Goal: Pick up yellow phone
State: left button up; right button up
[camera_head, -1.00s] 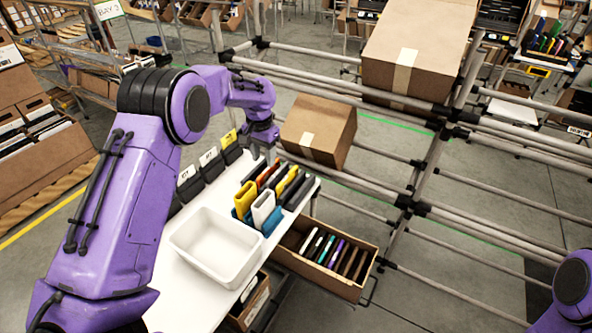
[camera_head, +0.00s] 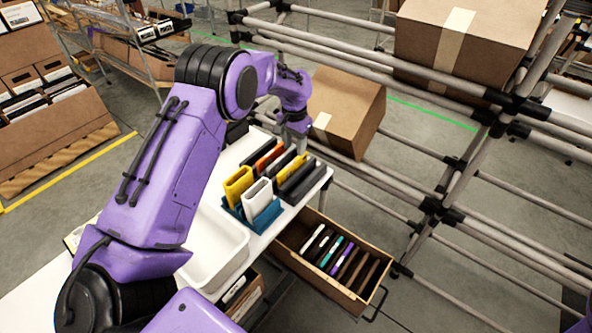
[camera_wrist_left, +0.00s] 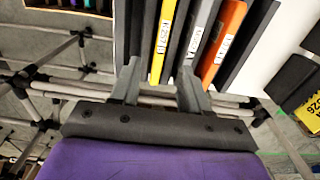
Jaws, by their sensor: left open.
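Several slim phone-like items stand on edge in a blue rack (camera_head: 236,212) on the white table. One yellow phone (camera_head: 238,185) stands at the left front of the rack, beside a white one (camera_head: 257,199). Another yellow phone (camera_head: 291,169) stands farther back among dark ones, near an orange one (camera_head: 268,158). My left gripper (camera_head: 298,128) is above the back end of the row. In the left wrist view, my open left gripper (camera_wrist_left: 158,88) has its fingers apart, with a labelled yellow phone (camera_wrist_left: 163,42) ahead of the gap, between dark items. The orange one (camera_wrist_left: 224,45) is to the right.
A white tray (camera_head: 238,262) sits on the table in front of the rack. A cardboard bin (camera_head: 347,296) of upright slim items is below the table's right edge. A tilted carton (camera_head: 345,110) and grey pipe racking (camera_head: 470,120) stand close behind and right of my left gripper.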

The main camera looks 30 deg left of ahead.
aim_at(293, 162)
pick_arm(q)
jog(key=f, duration=0.2)
jog(key=f+p, duration=0.1)
jog(key=f, duration=0.1)
jog(key=s+f, duration=0.1)
jog(key=f, duration=0.1)
jog(key=shift+p, duration=0.3)
jog(key=shift+w+f, duration=0.1)
jog(key=shift+f, duration=0.25)
jog(key=shift+r, duration=0.1)
grip_shut()
